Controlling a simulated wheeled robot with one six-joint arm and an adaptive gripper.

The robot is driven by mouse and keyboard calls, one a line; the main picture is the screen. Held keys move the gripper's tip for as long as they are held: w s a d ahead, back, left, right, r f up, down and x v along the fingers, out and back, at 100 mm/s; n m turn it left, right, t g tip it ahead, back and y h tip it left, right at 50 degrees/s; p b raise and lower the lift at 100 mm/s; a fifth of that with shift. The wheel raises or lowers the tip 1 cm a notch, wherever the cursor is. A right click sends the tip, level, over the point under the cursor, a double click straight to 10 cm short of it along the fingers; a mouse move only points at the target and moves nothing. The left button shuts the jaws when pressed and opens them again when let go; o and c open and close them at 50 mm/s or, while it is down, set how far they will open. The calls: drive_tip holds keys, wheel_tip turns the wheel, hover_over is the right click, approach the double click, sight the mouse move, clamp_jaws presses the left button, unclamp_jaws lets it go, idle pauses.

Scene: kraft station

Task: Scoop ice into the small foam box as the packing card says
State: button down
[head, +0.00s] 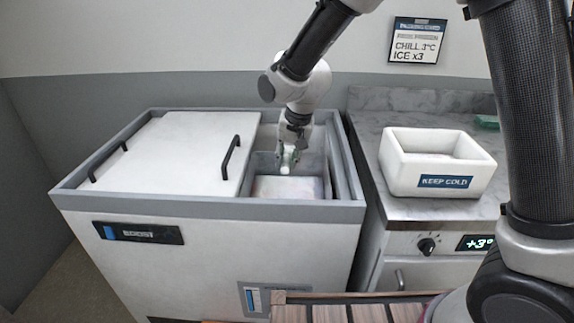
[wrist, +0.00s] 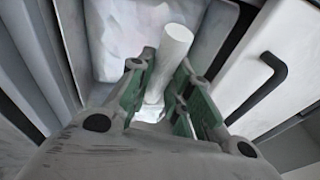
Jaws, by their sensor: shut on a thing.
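My gripper (head: 291,152) is down inside the open right part of the ice chest (head: 140,240). It is shut on a white round scoop handle (wrist: 172,58), which stands between the green finger pads in the wrist view. The scoop's bowl is not clearly visible. Pale ice (head: 290,188) lies in the bin below the gripper. The small white foam box (head: 405,178), labelled KEEP COLD, stands on the counter to the right; no ice shows in its visible inside. The packing card (head: 417,46) on the wall reads CHILL 3°C, ICE x3.
The chest's white sliding lid (head: 180,150) with black handles covers the left part. The marble counter (head: 380,110) has a small green item (head: 487,121) behind the box. A dial (head: 427,246) and a +3° display (head: 478,243) are below. A slatted wooden surface (head: 350,311) is in front.

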drive_tip(key=shift+t, duration=0.6)
drive_tip(key=shift+a+v, duration=0.2)
drive_tip(key=shift+v, duration=0.95)
drive_tip(key=shift+a+v, duration=0.25)
drive_tip(key=shift+v, duration=0.95)
drive_tip(key=shift+a+v, duration=0.2)
drive_tip(key=shift+v, duration=0.95)
drive_tip(key=shift+r, duration=0.15)
